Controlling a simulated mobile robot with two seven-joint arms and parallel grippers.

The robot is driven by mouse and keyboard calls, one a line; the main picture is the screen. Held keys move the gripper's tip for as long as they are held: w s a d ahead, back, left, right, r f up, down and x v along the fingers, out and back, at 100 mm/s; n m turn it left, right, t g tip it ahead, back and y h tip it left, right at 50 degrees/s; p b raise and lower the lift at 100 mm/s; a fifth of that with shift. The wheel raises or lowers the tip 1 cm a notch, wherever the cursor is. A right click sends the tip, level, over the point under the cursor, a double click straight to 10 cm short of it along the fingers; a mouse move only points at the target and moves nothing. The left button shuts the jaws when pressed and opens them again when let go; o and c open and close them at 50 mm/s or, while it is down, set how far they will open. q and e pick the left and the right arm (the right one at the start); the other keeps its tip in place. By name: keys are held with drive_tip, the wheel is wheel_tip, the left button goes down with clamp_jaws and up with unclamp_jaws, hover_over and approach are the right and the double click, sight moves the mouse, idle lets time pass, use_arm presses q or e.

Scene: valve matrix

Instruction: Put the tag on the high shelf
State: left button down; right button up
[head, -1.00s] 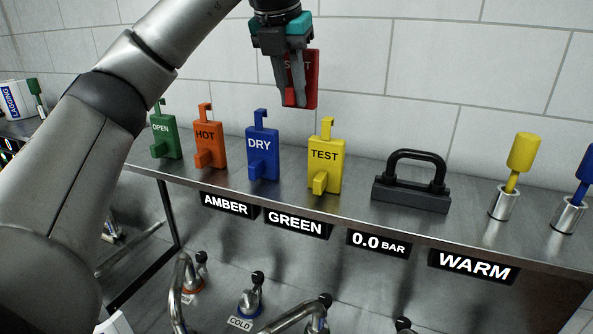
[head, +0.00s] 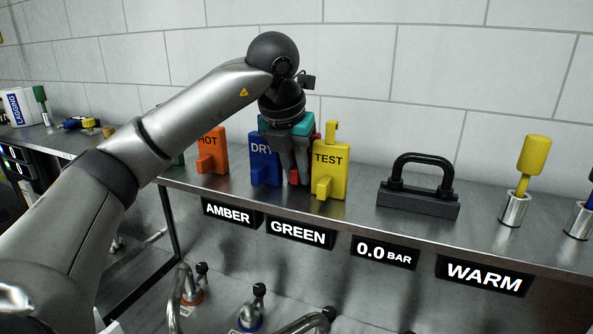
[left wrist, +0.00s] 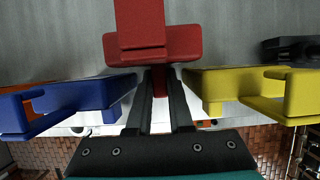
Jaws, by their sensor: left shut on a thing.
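The red tag (left wrist: 140,40) fills the top middle of the left wrist view. In the head view only slivers of the red tag (head: 294,177) show behind my fingers. My left gripper (head: 296,180) is shut on it, between the blue DRY tag (head: 263,170) and the yellow TEST tag (head: 329,172), at the level of the shelf (head: 360,203). I cannot tell whether the red tag touches the shelf. In the left wrist view my left gripper (left wrist: 160,78) points at the tag, with blue on the left and yellow on the right. My right gripper is not in view.
The orange HOT tag (head: 212,155) stands left of the blue one; a green tag is mostly hidden by my arm. A dark handled block (head: 420,190) and a yellow-topped tool in a metal cup (head: 525,180) stand to the right. The tiled wall is close behind.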

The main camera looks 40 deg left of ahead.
use_arm(q)
drive_tip(key=shift+f, duration=0.15)
drive_tip(key=c, duration=1.1)
unclamp_jaws()
drive_tip(key=shift+s+r, duration=0.1)
drive_tip(key=shift+r, duration=0.35)
drive_tip(key=v, duration=0.5)
drive_tip(key=shift+d+r, duration=0.1)
drive_tip(key=shift+r, duration=0.05)
drive_tip(key=shift+p+v, duration=1.15)
drive_tip(key=shift+v, duration=1.95)
drive_tip(key=shift+s, duration=0.1)
